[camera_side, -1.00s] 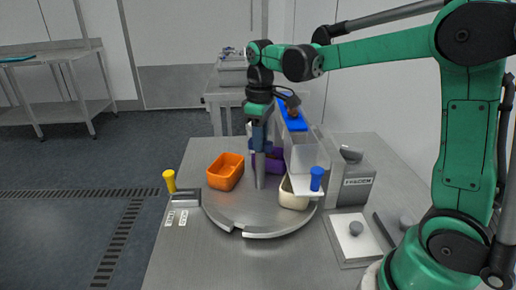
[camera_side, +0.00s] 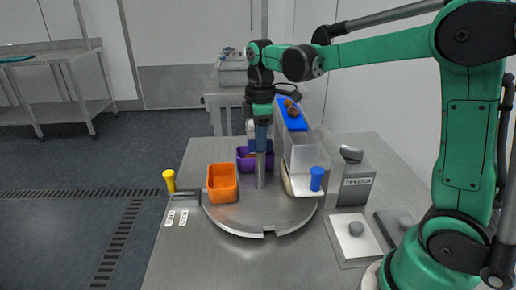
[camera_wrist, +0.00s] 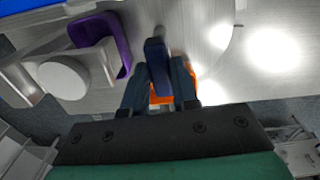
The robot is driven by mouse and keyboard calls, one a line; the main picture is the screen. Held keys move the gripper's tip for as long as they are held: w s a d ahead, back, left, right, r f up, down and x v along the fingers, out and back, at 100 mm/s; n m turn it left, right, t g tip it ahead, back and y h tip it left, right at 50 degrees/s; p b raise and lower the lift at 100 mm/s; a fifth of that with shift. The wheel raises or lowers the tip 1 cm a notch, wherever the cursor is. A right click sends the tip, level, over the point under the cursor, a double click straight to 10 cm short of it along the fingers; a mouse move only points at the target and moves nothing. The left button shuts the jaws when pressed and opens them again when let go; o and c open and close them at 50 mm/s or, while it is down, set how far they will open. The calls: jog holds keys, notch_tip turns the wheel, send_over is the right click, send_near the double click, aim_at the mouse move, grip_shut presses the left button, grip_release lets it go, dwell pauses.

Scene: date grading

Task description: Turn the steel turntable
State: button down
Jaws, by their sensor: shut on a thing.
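The round steel turntable (camera_side: 250,215) lies flat on the steel table, with a notch in its near rim. A grey post (camera_side: 261,172) stands upright at its middle. My gripper (camera_side: 260,140) is above the post, pointing down, and is shut on a dark blue handle (camera_wrist: 157,65) that shows between the fingers in the wrist view. On the turntable an orange tub (camera_side: 222,183) stands at left, a purple tub (camera_side: 244,160) at the back, partly behind the post, and a cream tub (camera_side: 287,182) at right, mostly hidden by the chute.
A clear chute with a blue top (camera_side: 291,115) bearing brown dates overhangs the turntable's right side; a blue knob (camera_side: 317,178) is at its lower end. A grey machine (camera_side: 352,185) and a scale-like plate (camera_side: 352,240) stand right. A yellow knob (camera_side: 169,180) stands at the left edge.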

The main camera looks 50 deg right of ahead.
jog(key=shift+n, duration=11.3)
jog(key=c, duration=0.7)
grip_release()
jog(key=shift+r, duration=0.1)
jog(key=shift+r, duration=2.75)
